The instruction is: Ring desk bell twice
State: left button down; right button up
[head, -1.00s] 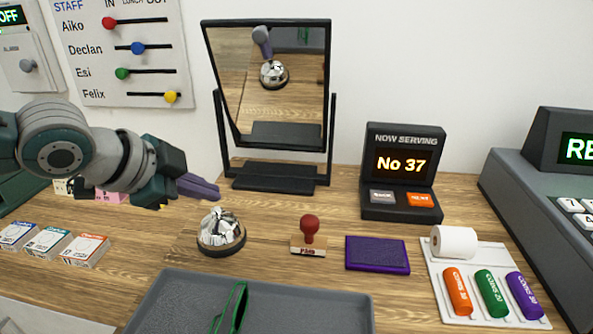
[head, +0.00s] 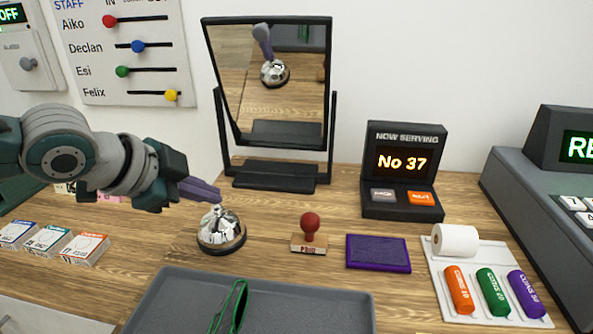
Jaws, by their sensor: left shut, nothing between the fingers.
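The silver desk bell (head: 222,232) with a dark base stands on the wooden counter, left of centre in the head view. My left gripper (head: 213,193) comes in from the left, its grey-purple fingers shut and empty. The fingertips are just above the bell's top. A small gap seems to show, but I cannot tell for certain whether they touch. The mirror (head: 292,100) behind shows the bell's reflection with the fingers close above it. My right gripper is not in view.
A grey tray (head: 300,300) with green glasses lies in front of the bell. A red-handled stamp (head: 310,235) and purple pad (head: 378,253) are to the right. Card boxes (head: 48,240) lie left. A number display (head: 402,165) and coin-roll tray (head: 500,255) stand farther right.

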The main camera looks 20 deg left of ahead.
pick_arm(q)
jog(key=shift+f+b, duration=0.3)
jog(key=shift+f, duration=0.15)
dwell(0.6)
jog(key=shift+r, duration=0.15)
jog(key=shift+r+p, duration=0.75)
jog(key=shift+p, duration=0.25)
notch_tip(320, 180, up, 5)
jog(key=p, duration=0.5)
dwell(0.6)
